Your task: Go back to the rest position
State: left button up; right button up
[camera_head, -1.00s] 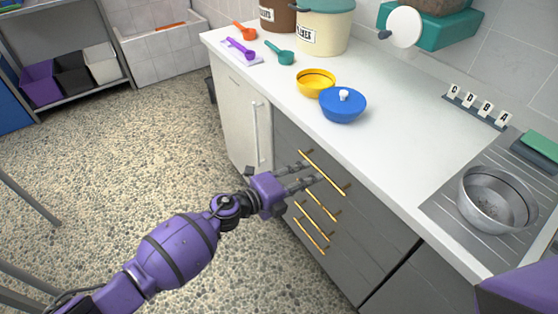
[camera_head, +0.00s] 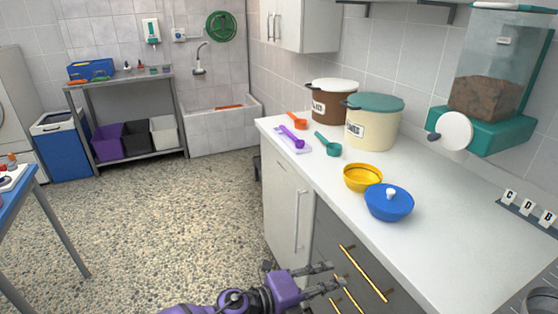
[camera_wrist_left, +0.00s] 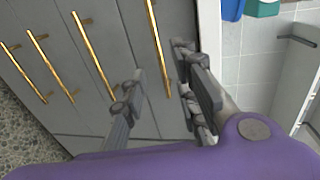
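My left gripper (camera_head: 336,275) is at the bottom of the head view, beside the grey drawer fronts (camera_head: 328,236) under the counter. Its fingers are apart with nothing between them. In the left wrist view the open gripper (camera_wrist_left: 159,60) faces the closed drawers, and a long gold handle (camera_wrist_left: 157,40) shows in line with the gap between the fingers. I cannot tell how far the fingers are from it. The gold handles also show in the head view (camera_head: 363,268). My right gripper is in neither view.
A teal food dispenser (camera_head: 490,130) is on the right. A blue table (camera_head: 15,205) stands at the left. The speckled floor (camera_head: 170,220) between is clear.

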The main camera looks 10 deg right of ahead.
pick_arm(q)
jog(key=w+r+n+t, duration=0.3)
jog(key=r+n+t, duration=0.1)
jog(key=r, duration=0.2)
jog(key=s+a+f+n+t+y+p, duration=0.2)
jog(key=s+a+n+y, duration=0.15)
jog(key=a+n, duration=0.45)
jog(key=s+a+f+n+t+y+p, duration=0.2)
jog(key=a+f+n+y+p, duration=0.15)
jog(key=a+n, duration=0.45)
jog(key=s+a+f+n+g+y+p, duration=0.1)
jog(key=s+a+f+n+y, duration=0.1)
jog(key=s+a, duration=0.4)
jog(key=s+a+f+n+g+y+p, duration=0.2)
jog(key=s+a+n, duration=0.4)
jog(key=s, duration=0.9)
jog(key=s+a+f+n+g+y+p, duration=0.1)
jog(key=s+a+f+n+y, duration=0.2)
jog(key=s+a+f, duration=0.2)
jog(key=s+a, duration=0.3)
jog(key=s, duration=0.2)
jog(key=shift+s+f+n+g+y+p, duration=0.2)
jog(key=shift+s+n+g+y+p, duration=0.1)
jog(key=shift+s+n+p, duration=0.1)
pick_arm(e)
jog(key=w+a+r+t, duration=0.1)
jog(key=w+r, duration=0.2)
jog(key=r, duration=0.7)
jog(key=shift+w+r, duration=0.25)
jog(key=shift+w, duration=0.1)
